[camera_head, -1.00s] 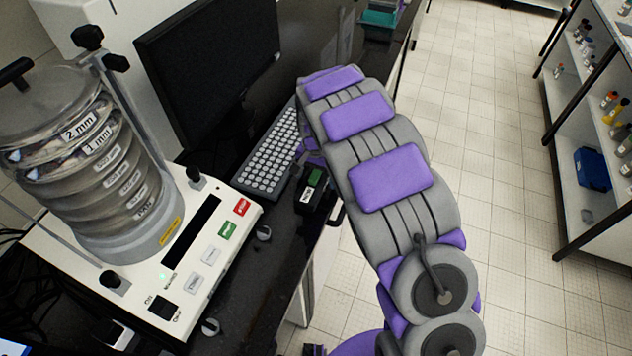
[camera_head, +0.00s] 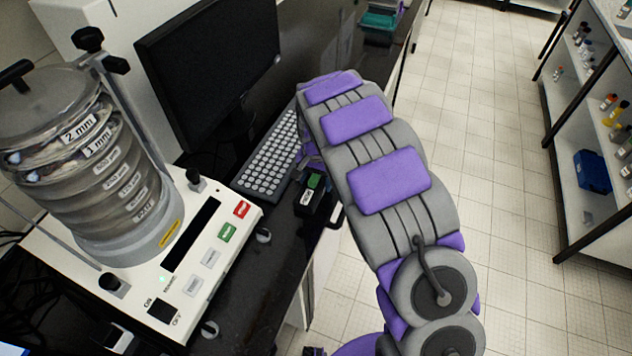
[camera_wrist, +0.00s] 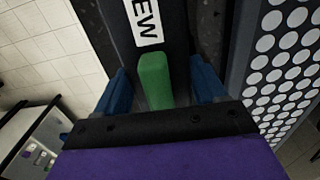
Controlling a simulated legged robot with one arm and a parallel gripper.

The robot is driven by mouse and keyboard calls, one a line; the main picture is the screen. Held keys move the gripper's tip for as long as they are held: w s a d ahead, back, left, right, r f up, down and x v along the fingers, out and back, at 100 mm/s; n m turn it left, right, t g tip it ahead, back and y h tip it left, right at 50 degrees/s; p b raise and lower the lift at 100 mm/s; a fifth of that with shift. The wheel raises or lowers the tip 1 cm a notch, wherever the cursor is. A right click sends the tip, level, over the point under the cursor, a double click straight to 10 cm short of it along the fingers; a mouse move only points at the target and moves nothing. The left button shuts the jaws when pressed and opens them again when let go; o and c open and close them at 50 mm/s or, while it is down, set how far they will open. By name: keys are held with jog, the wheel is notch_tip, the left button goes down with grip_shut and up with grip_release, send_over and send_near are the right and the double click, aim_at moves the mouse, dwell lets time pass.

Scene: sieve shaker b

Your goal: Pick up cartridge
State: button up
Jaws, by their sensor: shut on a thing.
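The cartridge is a dark block with a green raised part and a white label. In the head view the cartridge (camera_head: 313,193) is at the dark bench's front edge, just right of the keyboard. In the wrist view the cartridge's label (camera_wrist: 147,22) reads "EW", cut off at the top. My gripper (camera_wrist: 160,88) has blue fingers on either side of the green part and is shut on the cartridge. In the head view my arm hides most of the gripper. I cannot tell whether the cartridge touches the bench.
A sieve shaker (camera_head: 140,225) with stacked sieves stands at the left. A keyboard (camera_head: 270,160) lies close beside the cartridge, with a monitor (camera_head: 210,65) behind it. A teal container (camera_head: 380,20) is at the bench's far end. Tiled floor is open to the right, before shelves (camera_head: 565,170).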

jog(key=shift+c, duration=0.4)
jog(key=shift+r+p, duration=0.65)
jog(key=shift+r, duration=1.25)
jog(key=s, duration=0.5)
jog(key=s+r+p, duration=0.1)
jog(key=s, duration=0.4)
jog(key=s+d+p, duration=0.1)
jog(key=s, duration=0.5)
jog(key=shift+d+r, duration=0.1)
jog(key=shift+r, duration=0.05)
jog(key=shift+w, duration=0.1)
